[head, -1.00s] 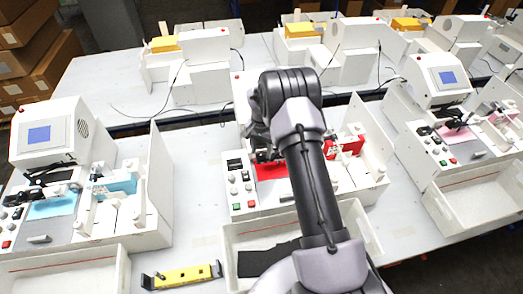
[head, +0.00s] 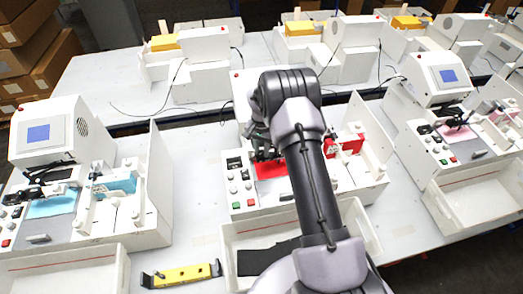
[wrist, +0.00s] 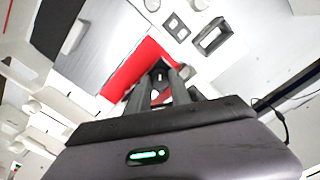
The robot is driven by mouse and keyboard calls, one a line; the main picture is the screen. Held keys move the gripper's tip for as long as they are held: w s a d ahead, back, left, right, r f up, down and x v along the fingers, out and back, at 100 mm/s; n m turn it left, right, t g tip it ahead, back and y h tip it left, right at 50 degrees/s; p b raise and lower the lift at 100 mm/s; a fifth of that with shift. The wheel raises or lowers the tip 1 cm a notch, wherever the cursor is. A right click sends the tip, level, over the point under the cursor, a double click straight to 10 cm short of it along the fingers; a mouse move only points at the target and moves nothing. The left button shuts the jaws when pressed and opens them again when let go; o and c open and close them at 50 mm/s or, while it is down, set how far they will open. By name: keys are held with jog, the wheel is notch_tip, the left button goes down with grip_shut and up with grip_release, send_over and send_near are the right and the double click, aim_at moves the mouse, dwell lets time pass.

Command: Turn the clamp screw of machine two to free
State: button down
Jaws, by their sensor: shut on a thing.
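The middle machine (head: 308,200), with a red bed plate (head: 271,171), stands in front of me and is partly hidden by my arm. I take it as machine two. My gripper (head: 262,152) is down over its red plate. In the wrist view my gripper (wrist: 161,76) has its fingers close together, shut on a small dark part that looks like the clamp screw (wrist: 160,66), at the edge of the red plate. The fingers hide most of that part, so its turn angle cannot be read.
A machine with a blue plate (head: 52,206) stands at left and one with a pink plate (head: 455,133) at right. An open white tray (head: 229,236) with dark pieces is in front. A yellow level-like tool (head: 181,275) lies on the table. More machines stand behind.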

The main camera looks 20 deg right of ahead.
jog(key=n+b, duration=0.2)
jog(key=n, duration=0.1)
jog(key=shift+f+n+b, duration=0.1)
jog(key=shift+n+b, duration=0.25)
jog(key=shift+n, duration=0.05)
jog(key=n+b, duration=0.2)
jog(key=n, duration=0.3)
jog(key=shift+w, duration=0.1)
jog(key=n, duration=0.5)
jog(key=shift+r+n, duration=0.2)
jog(key=shift+n, duration=2.7)
jog(key=c, duration=1.2)
grip_release()
jog(key=shift+o, duration=0.2)
